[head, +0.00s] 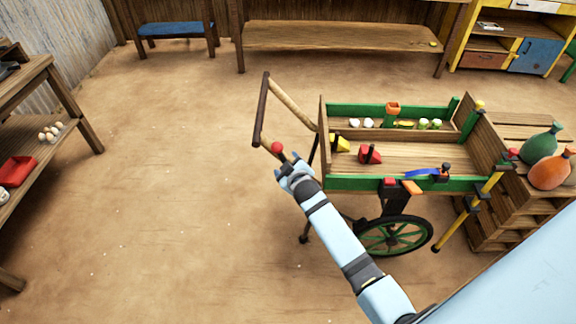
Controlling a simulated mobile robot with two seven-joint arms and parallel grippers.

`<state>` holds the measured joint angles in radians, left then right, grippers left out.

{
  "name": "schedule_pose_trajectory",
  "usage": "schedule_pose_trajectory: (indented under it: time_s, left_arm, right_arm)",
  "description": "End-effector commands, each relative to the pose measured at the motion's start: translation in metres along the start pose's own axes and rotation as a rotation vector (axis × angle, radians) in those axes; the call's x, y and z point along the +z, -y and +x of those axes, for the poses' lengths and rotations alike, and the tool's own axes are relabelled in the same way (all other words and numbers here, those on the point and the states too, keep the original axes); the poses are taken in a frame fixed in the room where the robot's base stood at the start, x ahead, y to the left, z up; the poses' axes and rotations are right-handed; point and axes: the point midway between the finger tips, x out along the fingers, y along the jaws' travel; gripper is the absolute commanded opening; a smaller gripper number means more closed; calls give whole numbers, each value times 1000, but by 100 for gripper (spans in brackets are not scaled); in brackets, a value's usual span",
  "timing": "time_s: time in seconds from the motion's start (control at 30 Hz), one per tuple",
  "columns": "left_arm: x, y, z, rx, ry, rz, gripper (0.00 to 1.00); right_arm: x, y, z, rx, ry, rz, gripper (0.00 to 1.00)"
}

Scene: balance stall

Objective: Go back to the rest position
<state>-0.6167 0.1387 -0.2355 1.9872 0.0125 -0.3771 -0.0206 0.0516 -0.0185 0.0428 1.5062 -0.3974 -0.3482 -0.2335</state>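My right arm reaches up from the lower right. Its gripper (287,163) is beside the left end of the cart, near the cart's wooden push handle (262,112). A small red ball (277,147) shows right at the fingertips. I cannot tell whether the fingers hold it or whether it is part of the handle behind them. My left gripper is not in view.
The green-edged wooden cart (400,184) holds a red piece (370,154), a yellow piece (341,143) and small round items. Crates with gourds (541,142) stand right of it. A shelf (22,85) stands at left. The sandy floor between is clear.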

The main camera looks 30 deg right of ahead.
Motion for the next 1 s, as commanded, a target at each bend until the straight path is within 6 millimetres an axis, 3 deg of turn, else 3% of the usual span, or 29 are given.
schedule_pose_trajectory:
  time_s: [0.37, 0.47, 0.57, 0.73, 0.9, 1.0]
  left_arm:
    - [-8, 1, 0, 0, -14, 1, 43]
    - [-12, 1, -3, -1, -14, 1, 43]
    - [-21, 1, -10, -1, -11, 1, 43]
    - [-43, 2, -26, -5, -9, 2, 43]
    - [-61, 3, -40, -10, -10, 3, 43]
    - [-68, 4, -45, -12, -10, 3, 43]
  right_arm:
    - [0, 0, 0, 0, 0, 0, 71]
    - [3, 3, -11, -14, 2, 9, 71]
    - [11, 14, -43, -56, 6, 40, 71]
    - [26, 47, -139, -191, 24, 155, 71]
    - [27, 76, -239, -339, 58, 295, 71]
    - [24, 88, -284, -405, 81, 365, 71]
